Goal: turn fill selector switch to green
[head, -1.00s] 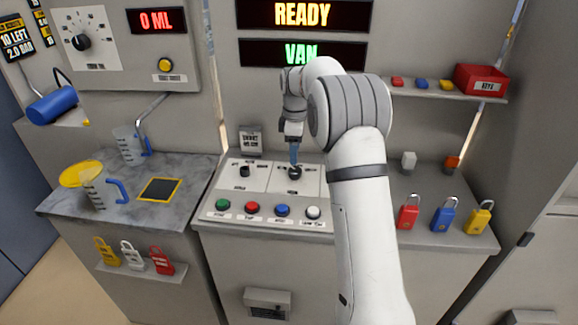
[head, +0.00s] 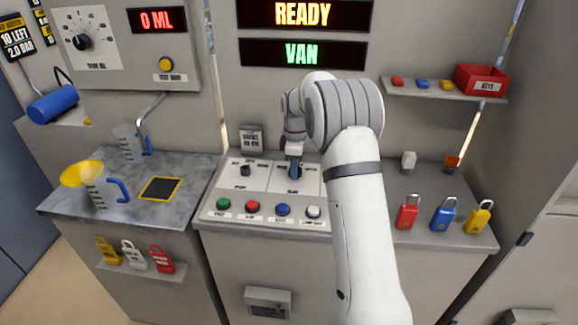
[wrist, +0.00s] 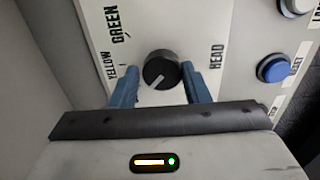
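The selector switch is a round black knob (wrist: 160,70) on a pale panel plate (wrist: 95,20). The wrist view shows the labels YELLOW and GREEN to its left and HEAD to its right. A pale pointer mark on the knob aims down and left, not at GREEN. My gripper (wrist: 160,72) has its blue fingers open, one on each side of the knob. A gap shows on the left; I cannot tell whether the right finger touches. In the head view my gripper (head: 295,172) is down at the panel's right selector and hides its knob.
A second black selector (head: 245,170) sits to the left on the same panel. Green (head: 223,204), red (head: 252,207), blue (head: 283,210) and white (head: 313,212) buttons line the front. A display (head: 303,53) reads VAN. Padlocks stand to the right.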

